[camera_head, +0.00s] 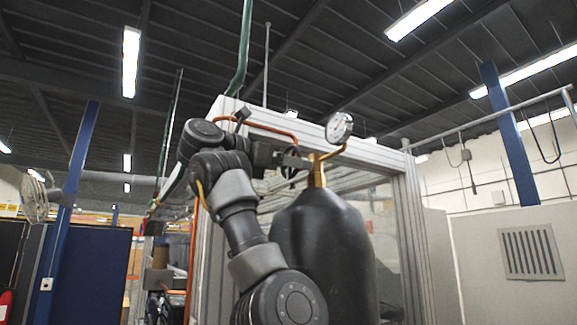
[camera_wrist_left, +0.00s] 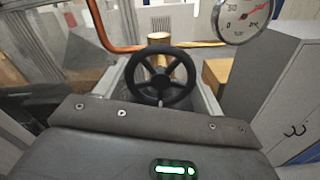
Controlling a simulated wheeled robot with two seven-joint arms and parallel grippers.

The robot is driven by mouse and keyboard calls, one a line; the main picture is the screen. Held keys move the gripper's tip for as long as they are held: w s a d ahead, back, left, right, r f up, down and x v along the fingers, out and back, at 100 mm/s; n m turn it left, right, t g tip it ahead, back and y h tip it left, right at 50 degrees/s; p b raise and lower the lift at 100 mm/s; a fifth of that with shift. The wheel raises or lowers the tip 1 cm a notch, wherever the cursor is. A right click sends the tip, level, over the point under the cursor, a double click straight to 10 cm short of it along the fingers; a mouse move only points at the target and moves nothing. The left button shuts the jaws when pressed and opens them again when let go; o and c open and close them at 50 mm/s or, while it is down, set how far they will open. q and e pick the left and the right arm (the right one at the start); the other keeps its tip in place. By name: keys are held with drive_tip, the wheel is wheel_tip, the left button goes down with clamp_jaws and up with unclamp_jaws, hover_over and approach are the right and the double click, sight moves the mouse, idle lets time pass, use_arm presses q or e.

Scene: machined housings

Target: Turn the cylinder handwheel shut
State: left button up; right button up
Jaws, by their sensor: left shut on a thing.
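The black handwheel (camera_wrist_left: 161,78) has spokes and faces the left wrist camera, with the brass valve (camera_wrist_left: 158,41) behind it. In the head view the brass valve (camera_head: 317,171) stands on top of the dark grey cylinder (camera_head: 325,245). My left gripper (camera_head: 293,163) is at the valve from the left, and the handwheel there is mostly hidden by it. In the left wrist view the light grey fingers lie on both sides of the handwheel, shut on it. My right gripper is in neither view.
A round pressure gauge (camera_head: 339,127) sits just above the valve on a brass pipe; it also shows in the left wrist view (camera_wrist_left: 243,16). A copper pipe (camera_head: 262,127) runs close above my left wrist. An aluminium frame (camera_head: 412,240) stands behind and to the right of the cylinder.

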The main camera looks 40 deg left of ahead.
use_arm(q)
drive_tip(key=m+b, duration=0.2)
drive_tip(key=m, duration=0.1)
drive_tip(key=m+b, duration=0.2)
drive_tip(key=m, duration=0.3)
drive_tip(key=m+b, duration=0.1)
drive_tip(key=m, duration=0.3)
drive_tip(key=shift+a+r, duration=0.1)
drive_tip(key=m+b, duration=0.1)
drive_tip(key=m, duration=0.4)
drive_tip(key=m+b, duration=0.1)
drive_tip(key=m, duration=0.3)
drive_tip(key=shift+r+m, duration=0.1)
drive_tip(key=shift+m, duration=0.2)
drive_tip(key=m+b, duration=0.1)
drive_tip(key=m, duration=0.8)
drive_tip(key=shift+b, duration=0.3)
drive_tip(key=m, duration=0.4)
drive_tip(key=shift+d, duration=0.2)
drive_tip(key=shift+m, duration=0.4)
